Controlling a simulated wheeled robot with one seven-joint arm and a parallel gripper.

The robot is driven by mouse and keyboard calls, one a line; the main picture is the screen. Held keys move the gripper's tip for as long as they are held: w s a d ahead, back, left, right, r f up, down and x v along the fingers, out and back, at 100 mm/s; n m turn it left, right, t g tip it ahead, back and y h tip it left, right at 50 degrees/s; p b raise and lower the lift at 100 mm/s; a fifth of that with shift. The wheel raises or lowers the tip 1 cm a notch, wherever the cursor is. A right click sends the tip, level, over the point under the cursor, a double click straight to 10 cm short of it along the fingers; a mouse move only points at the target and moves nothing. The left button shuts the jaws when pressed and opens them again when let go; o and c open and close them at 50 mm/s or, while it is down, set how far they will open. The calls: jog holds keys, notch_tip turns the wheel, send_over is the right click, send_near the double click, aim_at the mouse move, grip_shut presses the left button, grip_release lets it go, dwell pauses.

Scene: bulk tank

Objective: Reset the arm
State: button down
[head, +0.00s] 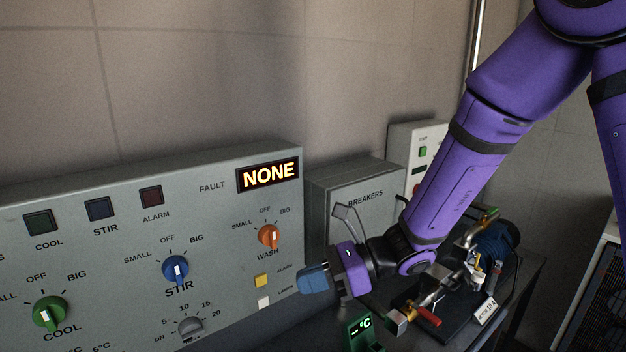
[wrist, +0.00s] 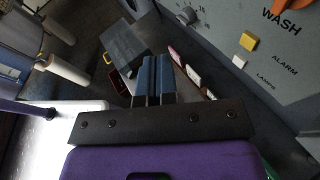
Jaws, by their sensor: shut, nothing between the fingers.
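My purple arm reaches down from the upper right in the head view. My gripper (head: 313,279) has blue fingers and is in front of the grey control panel (head: 110,215), below and right of the orange WASH knob (head: 268,237). It points left and appears apart from the panel. In the wrist view my gripper's fingers (wrist: 154,78) are together, with nothing held. The fault display (head: 268,174) reads NONE. The blue STIR knob (head: 175,269) and green COOL knob (head: 49,313) are on the panel, left of my gripper.
A grey breaker box (head: 355,200) stands behind my forearm. A bench with a pump and pipes (head: 450,270) is below my arm. Yellow (head: 261,281) and white (head: 263,302) buttons are close to my fingers.

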jog(key=s+d+r+n+t+h, duration=0.2)
jog(key=s+d+r+n+h, duration=0.3)
jog(key=d, duration=0.5)
jog(key=s+d+r+n+t+h, duration=0.2)
jog(key=s+d+r+n+h, duration=0.3)
jog(key=d, duration=0.5)
jog(key=s+d+r+n+t+h, duration=0.3)
jog(key=d+n, duration=0.4)
jog(key=d, duration=0.4)
jog(key=shift+s+r+n+h, duration=0.3)
jog(key=shift+s+r+h, duration=0.65)
jog(key=shift+r, duration=0.4)
jog(key=shift+d, duration=0.1)
